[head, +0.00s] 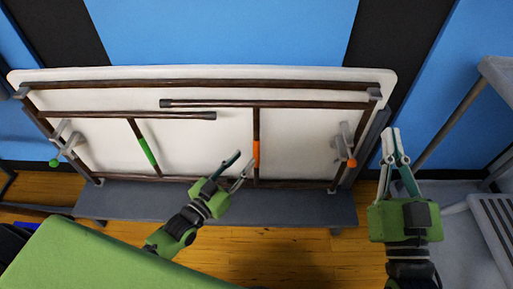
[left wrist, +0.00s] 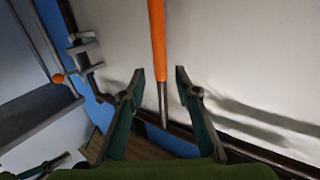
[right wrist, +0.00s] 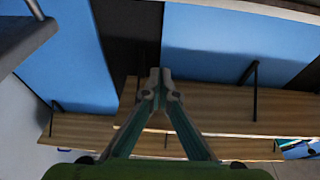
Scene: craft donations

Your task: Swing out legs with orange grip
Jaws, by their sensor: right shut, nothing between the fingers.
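A folded table (head: 200,135) stands on its edge, its pale underside facing me. One dark leg frame has an orange grip (head: 256,150) on its upright bar; this grip also shows in the left wrist view (left wrist: 157,40). The other leg frame has a green grip (head: 148,151). Both frames lie folded against the underside. My left gripper (head: 240,162) is open just left of the orange grip's lower end; in the left wrist view its fingers (left wrist: 158,80) stand either side of the bar, apart from it. My right gripper (head: 390,131) is shut and empty, right of the table.
An orange-knobbed latch (head: 351,161) sits at the table's right and a green-knobbed one (head: 54,162) at its left. A grey bench (head: 215,203) runs under the table. A green surface (head: 100,260) lies front left, and grey shelving (head: 490,210) stands right.

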